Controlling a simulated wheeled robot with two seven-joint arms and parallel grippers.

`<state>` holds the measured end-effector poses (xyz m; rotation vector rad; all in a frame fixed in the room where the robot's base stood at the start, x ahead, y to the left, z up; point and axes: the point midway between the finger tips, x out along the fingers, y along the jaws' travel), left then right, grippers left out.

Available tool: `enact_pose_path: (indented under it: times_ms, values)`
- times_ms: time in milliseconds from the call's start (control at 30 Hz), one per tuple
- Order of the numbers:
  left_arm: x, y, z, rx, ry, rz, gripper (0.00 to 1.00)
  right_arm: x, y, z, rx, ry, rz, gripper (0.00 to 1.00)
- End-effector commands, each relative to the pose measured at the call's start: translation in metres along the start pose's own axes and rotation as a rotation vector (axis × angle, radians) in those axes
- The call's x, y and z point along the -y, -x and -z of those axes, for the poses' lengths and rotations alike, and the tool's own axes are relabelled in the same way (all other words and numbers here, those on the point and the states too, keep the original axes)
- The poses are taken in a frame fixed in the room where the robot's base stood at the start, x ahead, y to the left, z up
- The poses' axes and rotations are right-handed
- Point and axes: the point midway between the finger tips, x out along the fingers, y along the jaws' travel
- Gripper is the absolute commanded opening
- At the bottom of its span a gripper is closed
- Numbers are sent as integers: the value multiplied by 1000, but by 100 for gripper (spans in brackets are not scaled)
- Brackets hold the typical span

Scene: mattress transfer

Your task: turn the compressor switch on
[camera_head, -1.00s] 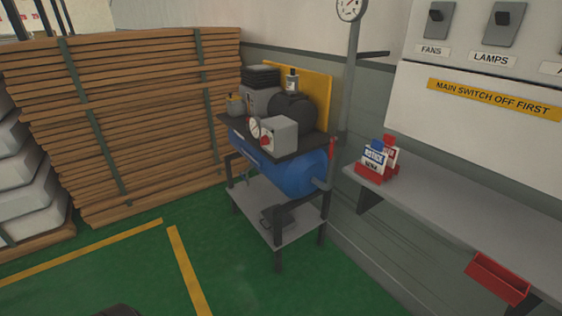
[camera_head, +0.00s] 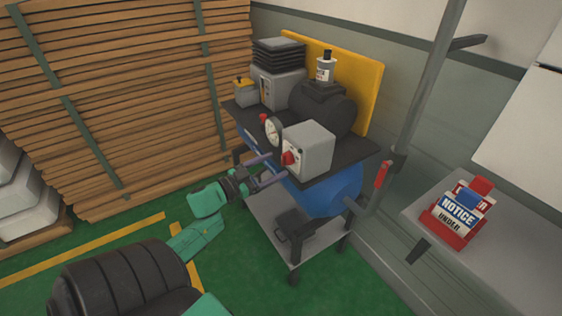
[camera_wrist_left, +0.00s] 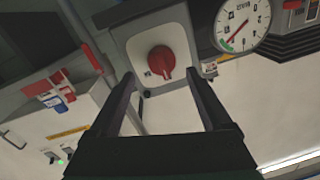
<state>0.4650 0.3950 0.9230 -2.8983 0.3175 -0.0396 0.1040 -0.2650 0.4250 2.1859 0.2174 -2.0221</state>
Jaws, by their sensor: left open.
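The compressor (camera_head: 320,105) stands on a cart with a blue tank (camera_head: 330,190). A grey switch box (camera_head: 313,147) with a red rotary knob (camera_head: 289,158) sits at its front edge, beside a round gauge (camera_head: 272,131). My left gripper (camera_head: 270,172) is just in front of and slightly below the knob, apart from it. In the left wrist view the red knob (camera_wrist_left: 162,60) shows beyond and between the two open fingers (camera_wrist_left: 160,95), with nothing held. The gauge (camera_wrist_left: 242,22) is to the knob's right there. My right gripper is not in view.
A grey bench (camera_head: 500,250) with a red sign holder (camera_head: 458,215) stands at the right. A pole (camera_head: 425,90) rises behind the cart's right side. Stacked wooden boards (camera_head: 120,100) stand at the left.

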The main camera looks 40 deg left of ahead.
Motion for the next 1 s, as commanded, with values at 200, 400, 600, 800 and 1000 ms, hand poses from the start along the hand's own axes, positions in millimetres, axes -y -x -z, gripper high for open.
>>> enact_pose_path:
  times_ms: [200,400,600,800,1000]
  values:
    - [1,-33,0,0,-2,1,82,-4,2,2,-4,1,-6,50]
    - [0,-36,0,2,-1,0,82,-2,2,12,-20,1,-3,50]
    - [0,-36,-1,1,-1,0,32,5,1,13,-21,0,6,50]
    - [0,-36,-1,2,-1,1,0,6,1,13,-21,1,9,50]
    - [0,-36,-2,0,-28,1,0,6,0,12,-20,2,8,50]
